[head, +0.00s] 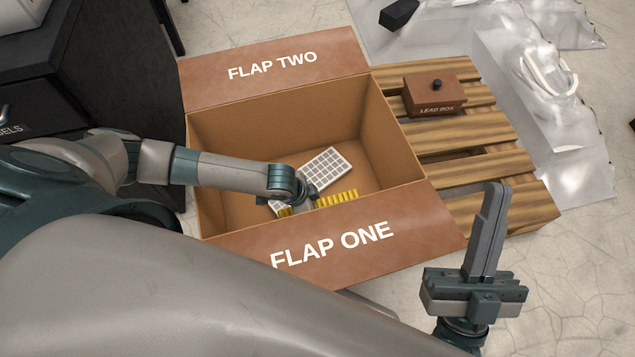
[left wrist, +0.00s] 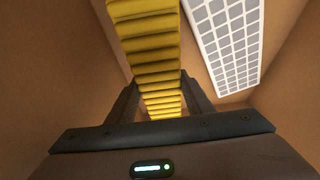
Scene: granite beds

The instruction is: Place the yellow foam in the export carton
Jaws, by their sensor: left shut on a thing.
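The open export carton (head: 290,125) stands in the middle of the head view, with flap one folded out at the front and flap two at the back. My left arm reaches into it. The yellow foam (head: 338,199) is a ridged strip inside the carton near its front wall, partly hidden by my wrist. In the left wrist view the yellow foam (left wrist: 150,60) runs between the fingers of my left gripper (left wrist: 162,103), which is shut on it. I cannot tell whether the foam touches the carton floor. My right gripper (head: 492,225) is outside the carton, its fingers seeming together, apparently empty.
A white gridded panel (head: 326,170) lies inside the carton beside the foam; it also shows in the left wrist view (left wrist: 228,45). A wooden pallet (head: 470,150) carries a brown lead box (head: 432,95). Clear plastic sheeting (head: 545,110) lies at right. A dark cabinet (head: 95,70) stands left.

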